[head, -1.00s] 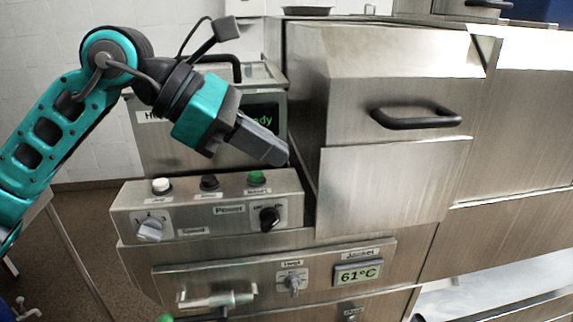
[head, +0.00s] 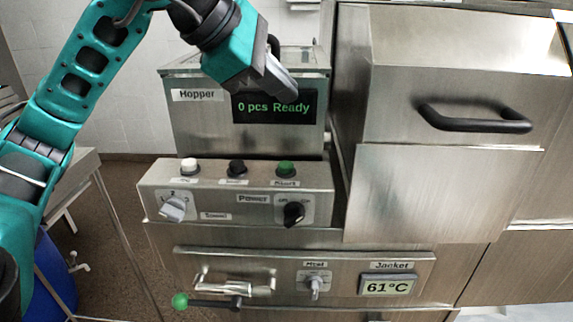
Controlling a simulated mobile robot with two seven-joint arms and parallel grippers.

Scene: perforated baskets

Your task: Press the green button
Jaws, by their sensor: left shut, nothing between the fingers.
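The green button (head: 286,168) stands on top of the steel control panel (head: 150,198), at the right end of a row with a white button (head: 189,165) and a black button (head: 237,167). My left gripper (head: 283,87) is shut and empty. It shows above the green button in the picture, in front of the right part of the hopper display (head: 262,108), clear of the button. The display reads "0 pcs Ready". My right gripper is not in view.
A black power knob (head: 293,214) and a grey selector knob (head: 173,209) are on the panel front. A green ball knob (head: 180,300) on a black lever is lower down. A steel cover with a black handle (head: 474,120) stands right of the panel.

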